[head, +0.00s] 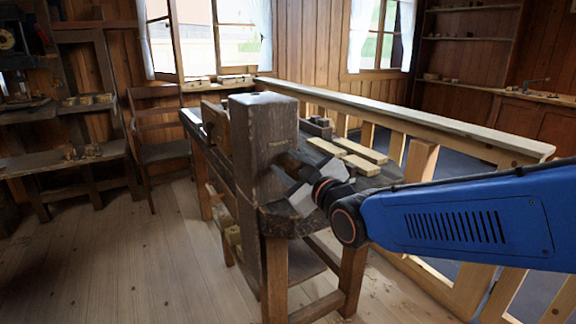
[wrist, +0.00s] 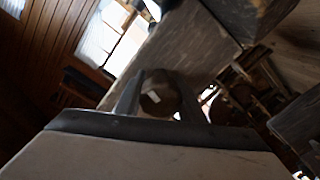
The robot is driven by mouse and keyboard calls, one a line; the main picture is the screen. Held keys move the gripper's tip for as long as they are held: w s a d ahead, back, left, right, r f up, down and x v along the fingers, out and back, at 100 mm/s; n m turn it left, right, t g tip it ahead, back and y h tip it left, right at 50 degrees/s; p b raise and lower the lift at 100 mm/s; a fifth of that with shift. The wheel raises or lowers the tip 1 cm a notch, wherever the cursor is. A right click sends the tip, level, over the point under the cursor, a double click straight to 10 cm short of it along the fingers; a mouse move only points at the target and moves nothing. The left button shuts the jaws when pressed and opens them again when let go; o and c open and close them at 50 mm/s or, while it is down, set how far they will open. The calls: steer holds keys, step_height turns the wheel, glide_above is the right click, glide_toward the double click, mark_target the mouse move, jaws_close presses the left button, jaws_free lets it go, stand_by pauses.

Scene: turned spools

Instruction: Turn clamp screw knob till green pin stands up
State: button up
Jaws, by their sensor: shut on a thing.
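The clamp screw knob (wrist: 158,92) is a round dark brown piece with a small pale mark on its face. It shows between the two fingers of my gripper (wrist: 158,98) in the wrist view, and the fingers are shut on it. In the head view my gripper (head: 302,184) reaches the right side of a tall dark wooden post (head: 262,140) on the bench. The knob is mostly hidden there by the gripper. I cannot make out a green pin in either view.
The long wooden workbench (head: 290,222) carries pale wood strips (head: 352,156) behind my gripper. A wooden railing (head: 420,116) runs along its far side. A chair (head: 160,150) and shelves (head: 85,160) stand at left. The plank floor (head: 130,265) in front is clear.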

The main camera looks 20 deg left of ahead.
steer(key=m, duration=0.5)
steer(key=shift+m, duration=0.3)
steer(key=m, duration=0.6)
steer(key=shift+w+d+f, duration=0.1)
steer(key=m, duration=0.5)
steer(key=shift+m, duration=0.4)
steer(key=m, duration=0.5)
steer(key=shift+w+d+f+m, duration=0.1)
steer(key=shift+f+m, duration=0.05)
steer(key=shift+m, duration=0.15)
steer(key=o, duration=1)
steer(key=shift+o, duration=0.2)
